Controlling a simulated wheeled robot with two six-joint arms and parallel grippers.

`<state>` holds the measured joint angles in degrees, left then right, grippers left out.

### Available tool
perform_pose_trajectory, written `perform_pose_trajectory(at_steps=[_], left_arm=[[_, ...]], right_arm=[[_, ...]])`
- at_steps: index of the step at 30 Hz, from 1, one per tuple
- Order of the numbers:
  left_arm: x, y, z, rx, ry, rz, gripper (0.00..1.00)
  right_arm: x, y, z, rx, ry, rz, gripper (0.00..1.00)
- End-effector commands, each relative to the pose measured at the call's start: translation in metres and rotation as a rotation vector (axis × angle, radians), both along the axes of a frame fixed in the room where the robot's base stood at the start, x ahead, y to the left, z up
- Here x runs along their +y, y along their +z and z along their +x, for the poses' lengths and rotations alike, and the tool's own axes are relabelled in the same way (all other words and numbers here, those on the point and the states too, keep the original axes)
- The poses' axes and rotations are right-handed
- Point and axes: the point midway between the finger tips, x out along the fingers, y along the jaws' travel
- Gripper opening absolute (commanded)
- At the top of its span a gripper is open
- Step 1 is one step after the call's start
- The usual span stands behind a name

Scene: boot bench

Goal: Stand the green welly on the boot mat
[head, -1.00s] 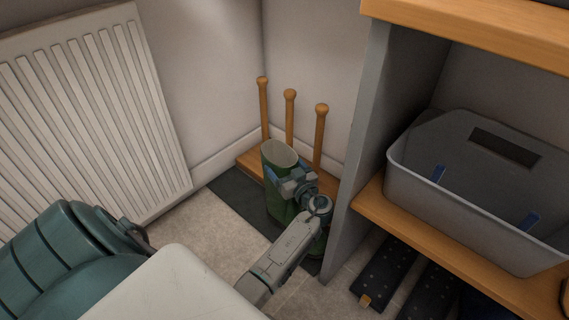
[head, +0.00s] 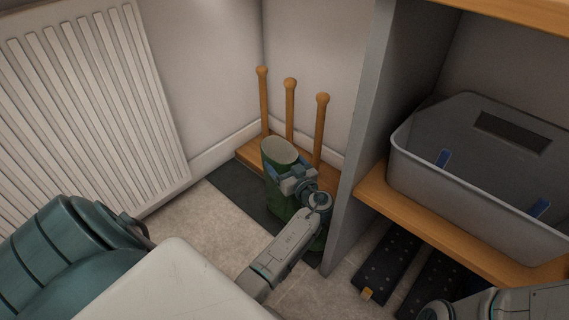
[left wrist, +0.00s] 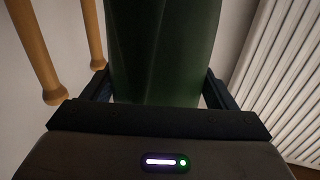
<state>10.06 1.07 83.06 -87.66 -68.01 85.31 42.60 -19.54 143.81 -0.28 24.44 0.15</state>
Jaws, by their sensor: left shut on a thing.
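The green welly (head: 276,172) is upright in the head view, its open top up, in front of the wooden boot rack. My left gripper (head: 292,184) is shut on its shaft from the near side. In the left wrist view the green shaft (left wrist: 165,50) fills the space between the two dark fingers (left wrist: 158,92). The dark boot mat (head: 232,190) lies on the floor below and around the welly. My arm hides part of the welly's lower end, and I cannot tell if its sole touches the mat. My right gripper does not show.
The boot rack with three wooden pegs (head: 290,110) stands close behind the welly. A grey bench side panel (head: 362,150) rises close on the right. A grey bin (head: 470,185) sits on the bench shelf. A radiator (head: 90,110) is on the left wall.

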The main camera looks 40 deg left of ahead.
Motion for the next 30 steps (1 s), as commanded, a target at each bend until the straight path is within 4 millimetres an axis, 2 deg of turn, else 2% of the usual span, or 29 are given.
perform_pose_trajectory(at_steps=[8, 9, 11, 12, 20, 26, 30], left_arm=[[0.0, 0.002, 0.001, -0.004, 0.0, 0.002, 0.09], [0.0, 0.002, 0.001, -0.004, 0.0, 0.002, 0.85], [0.0, 0.002, 0.0, -0.003, 0.0, 0.001, 0.97], [0.0, 0.002, 0.0, -0.003, 0.0, 0.001, 1.0], [0.0, 0.002, 0.0, 0.001, 0.0, -0.001, 1.0], [0.0, 0.019, 0.0, 0.002, 0.0, 0.001, 1.0], [0.0, 0.041, 0.0, -0.003, 0.0, -0.001, 1.0]], right_arm=[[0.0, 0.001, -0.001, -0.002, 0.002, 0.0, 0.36], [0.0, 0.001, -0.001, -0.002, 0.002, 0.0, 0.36], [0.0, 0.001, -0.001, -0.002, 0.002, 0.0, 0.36], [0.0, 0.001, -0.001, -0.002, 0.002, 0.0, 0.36], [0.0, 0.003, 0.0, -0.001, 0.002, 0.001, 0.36], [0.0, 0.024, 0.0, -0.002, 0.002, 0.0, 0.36], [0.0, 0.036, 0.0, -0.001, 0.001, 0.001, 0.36]])
